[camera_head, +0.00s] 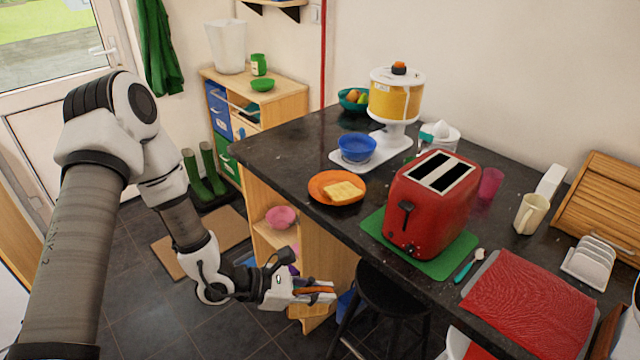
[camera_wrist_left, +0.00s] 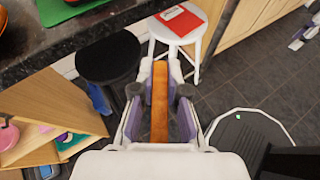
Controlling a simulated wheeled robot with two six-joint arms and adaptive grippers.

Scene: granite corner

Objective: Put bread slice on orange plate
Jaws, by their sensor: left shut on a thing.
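The orange plate (camera_head: 321,195) lies on the dark counter, with a pale yellow square slice (camera_head: 344,191) flat on it. My left gripper (camera_head: 325,291) is below counter height, in front of the counter and to the lower left of the plate. It is shut on a thin orange-brown piece that looks like a bread slice (camera_wrist_left: 160,100) seen edge-on, upright between the fingers in the left wrist view. Its broad faces are hidden by the fingers.
The counter edge (camera_head: 300,195) lies between my left gripper and the plate. A red toaster (camera_head: 432,205) on a green mat (camera_head: 375,226) stands right of the plate, a blue bowl (camera_head: 356,147) behind it. A black stool (camera_head: 388,289) stands right of my gripper.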

